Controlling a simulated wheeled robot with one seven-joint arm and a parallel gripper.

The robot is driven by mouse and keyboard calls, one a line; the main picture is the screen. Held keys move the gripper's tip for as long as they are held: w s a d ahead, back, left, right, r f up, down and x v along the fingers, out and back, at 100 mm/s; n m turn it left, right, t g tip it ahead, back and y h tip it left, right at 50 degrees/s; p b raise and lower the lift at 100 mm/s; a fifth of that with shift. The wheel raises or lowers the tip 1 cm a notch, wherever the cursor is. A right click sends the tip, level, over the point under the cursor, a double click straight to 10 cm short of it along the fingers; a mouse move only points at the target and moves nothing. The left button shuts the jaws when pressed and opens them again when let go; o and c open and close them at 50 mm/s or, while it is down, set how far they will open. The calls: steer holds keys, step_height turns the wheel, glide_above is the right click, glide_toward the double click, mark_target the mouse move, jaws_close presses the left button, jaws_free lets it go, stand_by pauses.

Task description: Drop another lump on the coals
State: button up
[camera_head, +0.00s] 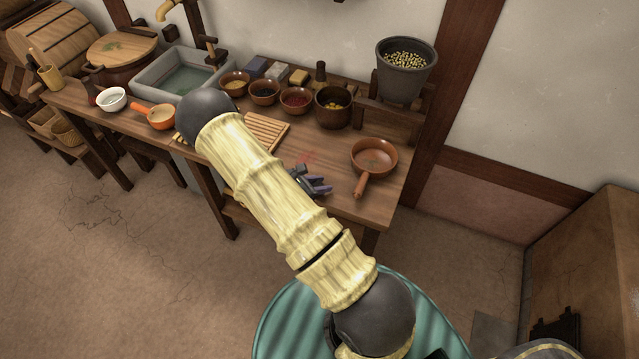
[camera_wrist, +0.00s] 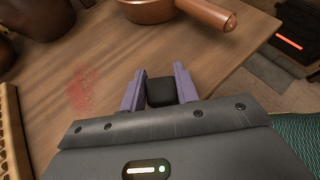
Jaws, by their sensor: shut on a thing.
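My gripper (camera_head: 318,183) is over the right part of the wooden table in the head view. In the wrist view my gripper (camera_wrist: 158,78) has its two purple fingers shut on a small black lump (camera_wrist: 161,93). The lump sits between the fingers, over or on the table top; I cannot tell whether it touches the wood. A red-orange glowing slot (camera_wrist: 289,42), which may be the coals, shows in a dark grey fixture at the upper right of the wrist view. The coals themselves cannot be made out in the head view.
A brown pan (camera_head: 374,157) lies right of my gripper, its handle toward the table's front edge. A slatted wooden rack (camera_head: 266,131) lies to the left. Several bowls, a sink (camera_head: 183,76) and a grey pot of grain (camera_head: 405,72) stand behind.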

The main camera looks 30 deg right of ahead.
steer(key=shift+f, duration=0.15)
steer(key=o, duration=1)
steer(key=shift+d, duration=0.1)
steer(key=shift+a+r, duration=0.2)
steer(key=shift+r, duration=0.05)
steer(key=v, duration=1.1)
steer(key=shift+a+r+b, duration=0.2)
steer(key=shift+a+b, duration=0.15)
steer(key=shift+b, duration=0.05)
